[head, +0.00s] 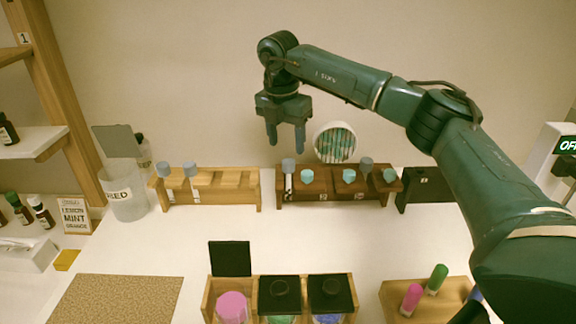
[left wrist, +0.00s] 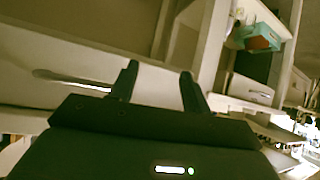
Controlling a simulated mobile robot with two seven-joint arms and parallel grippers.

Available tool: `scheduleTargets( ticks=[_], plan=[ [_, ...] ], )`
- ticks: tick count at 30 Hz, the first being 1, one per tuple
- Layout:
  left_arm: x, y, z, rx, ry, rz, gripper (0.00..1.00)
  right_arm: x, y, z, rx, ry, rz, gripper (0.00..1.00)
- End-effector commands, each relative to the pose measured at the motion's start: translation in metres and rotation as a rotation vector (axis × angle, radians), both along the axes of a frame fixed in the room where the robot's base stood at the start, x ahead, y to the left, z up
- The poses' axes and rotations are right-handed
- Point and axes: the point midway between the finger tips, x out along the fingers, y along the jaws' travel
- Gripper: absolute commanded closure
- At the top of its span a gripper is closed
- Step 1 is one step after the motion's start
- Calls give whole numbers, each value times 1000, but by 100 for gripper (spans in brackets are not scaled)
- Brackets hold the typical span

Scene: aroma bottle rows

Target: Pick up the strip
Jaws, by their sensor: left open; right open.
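I cannot tell for certain which thing is the strip. A narrow white piece (head: 288,184) hangs below a grey-blue cap on the left of the dark wooden rack (head: 325,196). Similar white pieces show at the light wooden rack (head: 236,199). A round white container (head: 334,128) with green-striped contents stands behind the dark rack. My right gripper (head: 285,144) is open and empty, pointing down above the dark rack's left end. My left gripper (left wrist: 160,72) is open with nothing between its fingers; a thin pale object (left wrist: 72,81) shows beyond it to the left.
A clear jar (head: 127,200) with a label ending in "ED" stands left of the racks. Lidded jars sit in a wooden holder (head: 209,300) at the front. Pink and green capped bottles stand on a wooden block (head: 393,307). The white table (head: 330,238) between is clear.

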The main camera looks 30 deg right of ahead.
Motion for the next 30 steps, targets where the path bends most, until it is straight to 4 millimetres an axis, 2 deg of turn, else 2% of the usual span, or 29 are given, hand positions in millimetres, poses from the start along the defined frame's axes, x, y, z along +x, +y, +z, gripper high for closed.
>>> scheduleTargets(
  ticks=[5, 10, 15, 23, 30],
  plan=[
    [3, 2, 5, 1, -5, 6, 52, 1, -2, -11, 1, 1, -1, 46],
    [5, 5, 14, 6, -4, 15, 52, 6, -9, -32, 0, 3, -2, 46],
    [4, 8, 8, 10, 12, 28, 52, 8, -11, -54, 0, 0, 0, 46],
    [4, 8, 7, 9, 14, 29, 52, 8, -12, -58, 1, -2, 0, 46],
    [4, 7, 8, 7, 13, 27, 52, 8, -12, -58, 1, -2, 0, 64]
  ],
)
